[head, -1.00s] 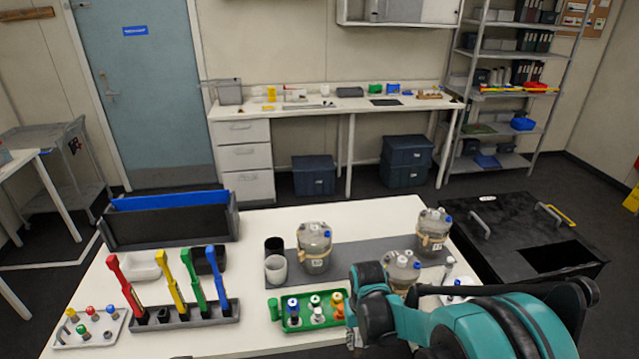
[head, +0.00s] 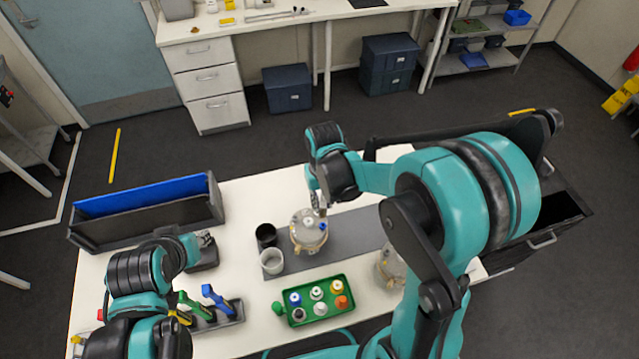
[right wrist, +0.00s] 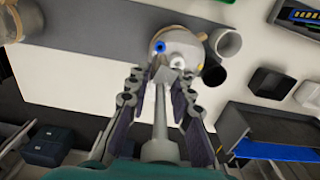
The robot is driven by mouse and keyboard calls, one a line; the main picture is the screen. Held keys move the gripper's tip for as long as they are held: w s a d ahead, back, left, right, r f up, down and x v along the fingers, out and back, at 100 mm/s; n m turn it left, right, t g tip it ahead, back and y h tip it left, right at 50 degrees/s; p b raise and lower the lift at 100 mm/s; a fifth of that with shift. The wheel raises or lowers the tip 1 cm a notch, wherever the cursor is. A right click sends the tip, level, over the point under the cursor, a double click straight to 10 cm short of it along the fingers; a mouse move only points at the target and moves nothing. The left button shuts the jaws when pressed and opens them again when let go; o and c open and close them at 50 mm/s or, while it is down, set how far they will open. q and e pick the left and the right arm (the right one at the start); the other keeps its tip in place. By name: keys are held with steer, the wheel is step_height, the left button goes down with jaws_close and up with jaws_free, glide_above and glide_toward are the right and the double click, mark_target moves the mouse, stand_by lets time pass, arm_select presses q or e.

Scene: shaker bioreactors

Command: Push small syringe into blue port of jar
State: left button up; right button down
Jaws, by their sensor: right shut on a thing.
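The jar (head: 309,236) is clear with a pale lid and stands on the grey mat. My right gripper (head: 317,200) is right above its lid. In the right wrist view, my right gripper (right wrist: 160,98) is shut on the small syringe (right wrist: 160,120), a pale tube pointing at the lid of the jar (right wrist: 183,42). The blue port (right wrist: 159,47) shows on the lid just beyond the syringe's far end, beside a white port (right wrist: 178,63). I cannot tell whether the syringe touches the lid. My left gripper (head: 206,240) is over a dark container; its fingers are too small to judge.
A black cup (head: 266,236) and a white cup (head: 271,262) stand close left of the jar. A green tray (head: 318,319) with several capped bottles lies in front. Another jar (head: 388,270) is partly behind my right arm. A black-and-blue bin (head: 150,222) stands at the back left.

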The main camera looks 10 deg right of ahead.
mark_target(323, 214)
steer(key=shift+s+f, duration=0.2)
steer(key=shift+f, duration=0.15)
steer(key=shift+f+b, duration=0.3)
steer(key=shift+b, duration=0.15)
step_height(323, 214, down, 2)
steer(key=shift+w+f+b, duration=0.1)
steer(key=shift+w+b, duration=0.05)
steer(key=shift+b, duration=0.55)
steer(key=shift+f+b, duration=0.4)
steer(key=shift+f, duration=0.15)
steer(key=shift+r, duration=0.2)
steer(key=shift+f+b, duration=0.95)
steer(key=shift+b, duration=0.2)
steer(key=c, duration=1.3)
jaws_free()
steer(key=shift+o, duration=0.2)
